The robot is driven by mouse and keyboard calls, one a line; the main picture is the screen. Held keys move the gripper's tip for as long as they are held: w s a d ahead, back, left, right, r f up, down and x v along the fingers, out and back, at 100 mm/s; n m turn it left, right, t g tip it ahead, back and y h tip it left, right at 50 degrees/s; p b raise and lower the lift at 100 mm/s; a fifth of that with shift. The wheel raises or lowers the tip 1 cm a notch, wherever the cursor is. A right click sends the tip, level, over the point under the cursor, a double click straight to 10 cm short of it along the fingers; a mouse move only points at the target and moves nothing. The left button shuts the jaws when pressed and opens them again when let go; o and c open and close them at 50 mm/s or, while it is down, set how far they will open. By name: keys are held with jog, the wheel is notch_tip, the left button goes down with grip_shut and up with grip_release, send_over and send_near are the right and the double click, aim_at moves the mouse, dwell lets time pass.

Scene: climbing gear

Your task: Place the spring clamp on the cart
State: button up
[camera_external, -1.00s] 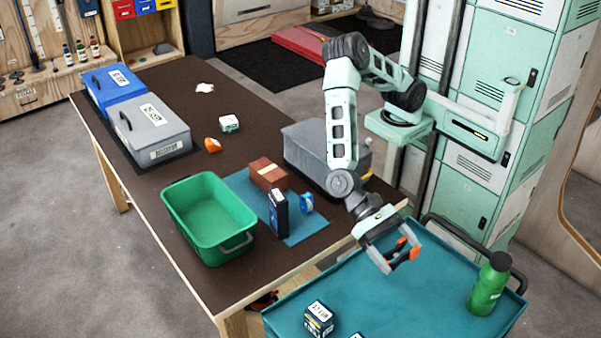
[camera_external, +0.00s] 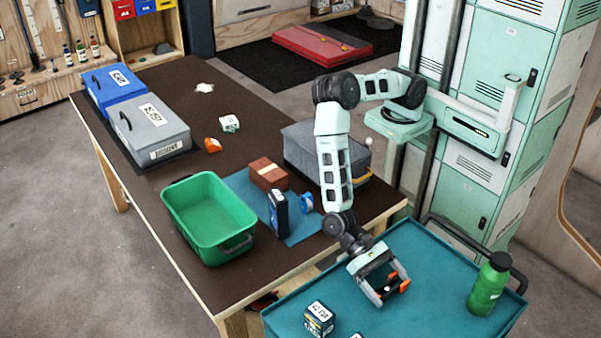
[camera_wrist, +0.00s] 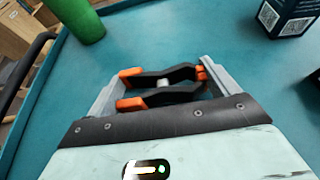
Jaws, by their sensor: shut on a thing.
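The spring clamp (camera_wrist: 165,86) is black with orange tips and handle ends. My gripper (camera_wrist: 160,80) is shut on it, with one finger on each side in the wrist view. In the external view my gripper (camera_external: 391,292) points down over the teal cart (camera_external: 430,260), and the clamp shows as dark and orange between the fingers. The clamp is at or just above the cart top; I cannot tell if it touches. The cart top also fills most of the wrist view (camera_wrist: 230,60).
A green bottle (camera_external: 488,284) stands at the cart's right side. A dark labelled box (camera_external: 319,319) stands at its front left, with another box partly cut off beside it. The cart's middle is clear. The brown table (camera_external: 150,215) with a green bin (camera_external: 205,240) adjoins on the left.

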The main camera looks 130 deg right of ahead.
jog(key=shift+f, duration=0.15)
jog(key=shift+f, duration=0.1)
jog(key=o, duration=0.8)
jog(key=shift+r, duration=0.25)
jog(key=b+v, duration=0.1)
jog(key=v, duration=1.1)
jog(key=shift+f, duration=0.15)
